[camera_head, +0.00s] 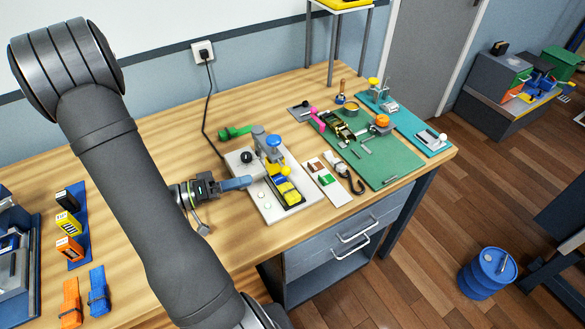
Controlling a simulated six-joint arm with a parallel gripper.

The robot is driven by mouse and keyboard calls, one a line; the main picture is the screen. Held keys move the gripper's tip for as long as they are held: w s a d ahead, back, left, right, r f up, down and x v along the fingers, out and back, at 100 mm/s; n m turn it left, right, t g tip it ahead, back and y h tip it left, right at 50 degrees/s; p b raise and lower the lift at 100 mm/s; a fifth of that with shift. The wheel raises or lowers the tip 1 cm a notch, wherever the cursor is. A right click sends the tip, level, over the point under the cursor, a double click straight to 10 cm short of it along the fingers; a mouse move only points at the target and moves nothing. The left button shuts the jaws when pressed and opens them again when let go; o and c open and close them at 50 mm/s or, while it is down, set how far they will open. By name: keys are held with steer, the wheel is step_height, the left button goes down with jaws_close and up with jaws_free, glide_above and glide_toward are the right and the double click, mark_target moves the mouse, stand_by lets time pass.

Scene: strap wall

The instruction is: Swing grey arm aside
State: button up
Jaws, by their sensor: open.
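A pale fixture plate (262,203) lies on the wooden bench. Near its back edge stands a grey arm (260,133) with a blue knob (274,141) at its front end. Yellow parts (287,191) sit in a dark tray on the plate, in front of the grey arm. A black ball knob (246,157) is at the plate's back left. My gripper (250,180) comes in low from the left, over the plate's left part, short of the yellow parts. It is apart from the blue knob. The gap between its fingers is hard to see from here.
A green-handled piece (235,132) lies behind the plate. A white card with small parts (323,178) and a green mat (385,165) with tools are to the right. Straps and boxes (70,223) are at the left. A black cable (207,110) runs down the wall. Bare bench lies left of the plate.

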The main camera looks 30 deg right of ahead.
mark_target(271, 154)
steer(key=s+d, duration=0.1)
steer(key=d, duration=0.7)
steer(key=s+d, duration=0.1)
steer(key=d, duration=0.4)
steer(key=shift+s+d, duration=0.1)
steer(key=shift+s, duration=0.2)
jaws_close()
